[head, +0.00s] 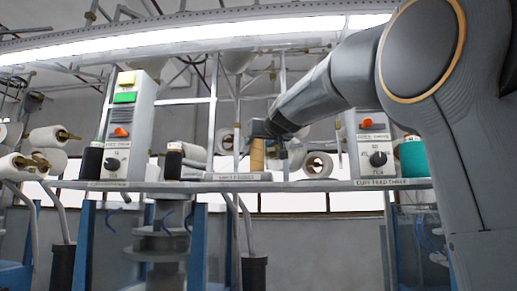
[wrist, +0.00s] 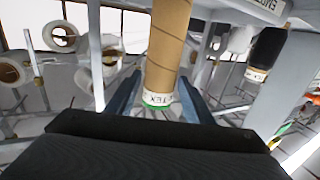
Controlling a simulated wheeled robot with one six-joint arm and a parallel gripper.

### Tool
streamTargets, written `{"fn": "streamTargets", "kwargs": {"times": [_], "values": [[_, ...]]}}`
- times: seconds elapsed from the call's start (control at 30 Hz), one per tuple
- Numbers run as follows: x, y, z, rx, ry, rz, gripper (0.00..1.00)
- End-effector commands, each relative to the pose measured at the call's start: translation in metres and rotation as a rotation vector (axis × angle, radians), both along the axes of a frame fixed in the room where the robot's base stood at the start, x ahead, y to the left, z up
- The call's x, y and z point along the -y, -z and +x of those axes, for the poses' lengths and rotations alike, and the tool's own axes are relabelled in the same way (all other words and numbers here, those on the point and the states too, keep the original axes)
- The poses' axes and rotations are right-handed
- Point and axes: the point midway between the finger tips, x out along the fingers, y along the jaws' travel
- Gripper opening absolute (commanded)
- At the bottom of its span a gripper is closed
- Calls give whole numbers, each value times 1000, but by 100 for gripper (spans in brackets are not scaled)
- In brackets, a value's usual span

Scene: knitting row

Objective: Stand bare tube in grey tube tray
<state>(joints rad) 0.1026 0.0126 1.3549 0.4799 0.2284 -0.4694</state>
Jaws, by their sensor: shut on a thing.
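A bare brown cardboard tube (head: 257,155) is upright in the head view, over or just behind the grey tray. My gripper (head: 262,131) is shut on its upper end. In the wrist view the tube (wrist: 168,45) stands between my two fingers (wrist: 160,98), with a white printed band and green edge at the held end. The grey tube tray (head: 237,177) lies on the shelf, its front label facing me; its labelled edge also shows in the wrist view (wrist: 262,8). I cannot tell whether the tube's lower end touches the tray.
On the shelf (head: 330,185), a black cone (head: 174,161) stands left of the tray and a white control box (head: 127,130) farther left. Right are a white yarn package (head: 317,165), another control box (head: 372,148) and a teal cone (head: 412,158). Metal bars rise behind.

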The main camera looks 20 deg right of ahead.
Motion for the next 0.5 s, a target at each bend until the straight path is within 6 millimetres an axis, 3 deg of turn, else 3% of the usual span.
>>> {"fn": "streamTargets", "kwargs": {"times": [0.13, 0.5], "values": [[1, 15, 0, 0, 2, 0, 26], [1, 17, 0, 1, 3, 0, 26]]}}
